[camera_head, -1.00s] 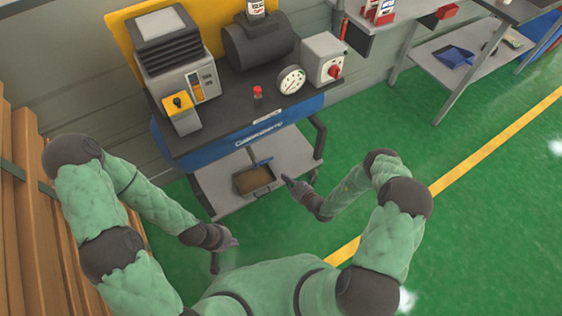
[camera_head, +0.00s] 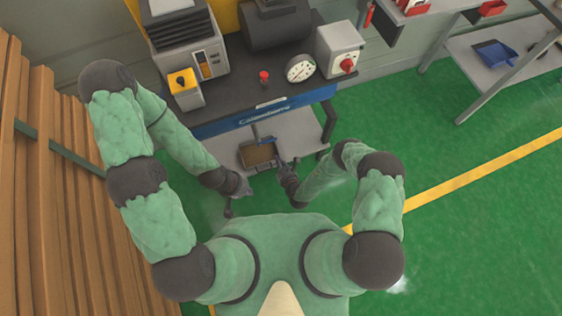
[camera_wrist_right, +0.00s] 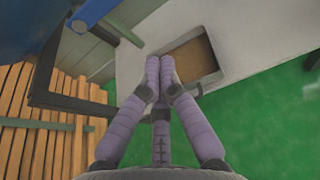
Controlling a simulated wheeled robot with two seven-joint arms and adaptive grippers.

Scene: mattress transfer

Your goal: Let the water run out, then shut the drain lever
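No running water can be made out. My right gripper (camera_head: 281,165) is just right of the tray; in the wrist view its purple fingertips (camera_wrist_right: 160,68) are together with nothing between them. My left gripper (camera_head: 243,188) is low, left of and nearer than the tray; its fingers are too small to read.
The machine bench (camera_head: 225,105) carries a gauge (camera_head: 299,68), a red knob (camera_head: 264,76) and a control box (camera_head: 339,48). Wooden planks (camera_head: 40,190) stand close on the left. Green floor (camera_head: 480,230) is free on the right. A grey worktable (camera_head: 500,50) stands beyond.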

